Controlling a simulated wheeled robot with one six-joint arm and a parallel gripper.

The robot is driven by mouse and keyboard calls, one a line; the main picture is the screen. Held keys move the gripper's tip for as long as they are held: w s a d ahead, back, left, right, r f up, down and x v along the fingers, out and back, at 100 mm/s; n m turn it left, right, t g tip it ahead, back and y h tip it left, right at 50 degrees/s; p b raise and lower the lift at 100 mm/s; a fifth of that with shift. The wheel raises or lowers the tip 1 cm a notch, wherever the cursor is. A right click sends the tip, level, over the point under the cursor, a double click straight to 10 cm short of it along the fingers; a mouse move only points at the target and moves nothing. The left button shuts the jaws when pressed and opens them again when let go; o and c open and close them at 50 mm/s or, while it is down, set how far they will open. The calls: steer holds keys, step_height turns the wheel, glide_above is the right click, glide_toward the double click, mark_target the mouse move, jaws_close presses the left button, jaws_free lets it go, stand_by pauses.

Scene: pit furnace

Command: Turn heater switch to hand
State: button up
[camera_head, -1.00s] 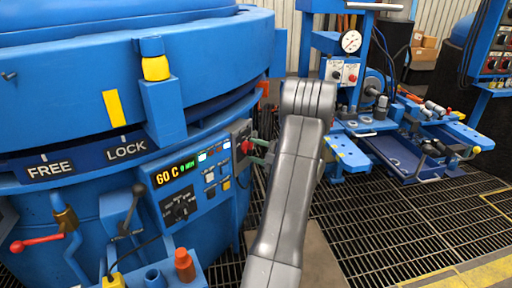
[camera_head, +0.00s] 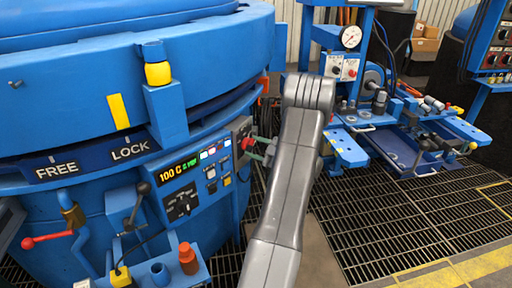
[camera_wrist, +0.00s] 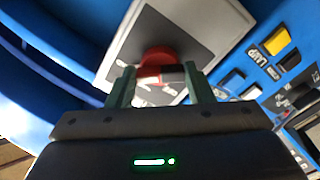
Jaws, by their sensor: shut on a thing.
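A red switch knob (camera_head: 246,144) sits on a grey plate (camera_head: 240,132) at the right end of the furnace's control panel. I take it to be the heater switch; its position labels are too blurred to read. In the wrist view the red knob (camera_wrist: 158,56) stands on the tilted grey plate (camera_wrist: 188,32). My gripper (camera_head: 257,145) reaches the knob from the right. In the wrist view its two green fingers (camera_wrist: 159,74) are shut on the knob, one on each side. The fingers hide part of the plate.
The panel's display (camera_head: 178,169) reads about 100 C, with buttons beside it. A grey lever (camera_head: 136,205) and a red-handled valve (camera_head: 45,238) are at the lower left. A blue workbench (camera_head: 405,145) stands at the right. The grating floor (camera_head: 370,220) between is open.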

stand_by(0.3)
steer(key=o, duration=1)
steer(key=shift+d, duration=0.1)
steer(key=p+v, duration=0.2)
steer(key=v, duration=1.1)
steer(key=shift+s+d, duration=0.2)
steer(key=shift+d, duration=0.1)
steer(key=b+x, duration=0.2)
steer(key=x, duration=1.2)
